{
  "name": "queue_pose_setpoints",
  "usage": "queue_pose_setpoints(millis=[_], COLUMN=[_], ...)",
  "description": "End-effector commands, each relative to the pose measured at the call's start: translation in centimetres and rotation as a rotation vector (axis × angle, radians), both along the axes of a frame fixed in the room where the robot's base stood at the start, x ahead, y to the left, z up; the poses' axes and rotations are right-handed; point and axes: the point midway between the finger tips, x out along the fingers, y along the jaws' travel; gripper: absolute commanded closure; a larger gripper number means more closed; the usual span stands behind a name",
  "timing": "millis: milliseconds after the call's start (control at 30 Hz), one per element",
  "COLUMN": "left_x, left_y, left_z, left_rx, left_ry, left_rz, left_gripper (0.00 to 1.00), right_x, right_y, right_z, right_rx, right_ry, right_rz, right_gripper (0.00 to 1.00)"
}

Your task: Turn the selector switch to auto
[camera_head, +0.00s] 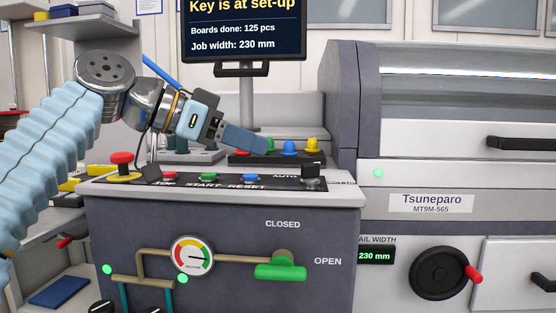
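The selector switch (311,171) is a black knob at the right end of the sloped control panel (190,184). The label AUTO is printed to its left, and a partly readable label lies to its right. I cannot make out which way the knob points. The monitor (244,30) above reads "Key is at set-up". My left gripper (258,145) is above and to the left of the switch, apart from it, with its blue fingers pointing right and slightly down. Its fingers overlap in this view, so the gap between them is hidden. My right gripper is not in view.
A red mushroom button (121,164) and red (169,175), green (208,176) and blue (250,178) buttons line the panel left of the switch. Behind stand coloured knobs (289,147) on a black base. The grey Tsuneparo machine (430,203) stands close on the right.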

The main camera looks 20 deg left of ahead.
Motion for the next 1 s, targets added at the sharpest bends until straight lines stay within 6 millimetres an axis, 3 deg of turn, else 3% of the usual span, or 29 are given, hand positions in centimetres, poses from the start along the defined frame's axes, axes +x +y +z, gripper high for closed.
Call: queue_pose_setpoints(millis=[233, 700, 1000], left_x=[1.1, 7.8, 9.1], left_y=[-1.2, -7.6, -8.9], left_z=[-0.8, -4.5, -5.2], left_rx=[0.001, 0.001, 0.001], left_ry=[0.001, 0.001, -0.002], left_rz=[-0.003, -0.003, -0.001], left_gripper=[0.62, 0.62, 0.62], right_x=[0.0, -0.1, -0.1], right_y=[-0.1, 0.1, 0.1], right_z=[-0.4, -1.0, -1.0], right_rx=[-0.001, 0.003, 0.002], right_ry=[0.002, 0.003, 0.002], right_rz=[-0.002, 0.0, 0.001], right_gripper=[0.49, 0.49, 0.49])
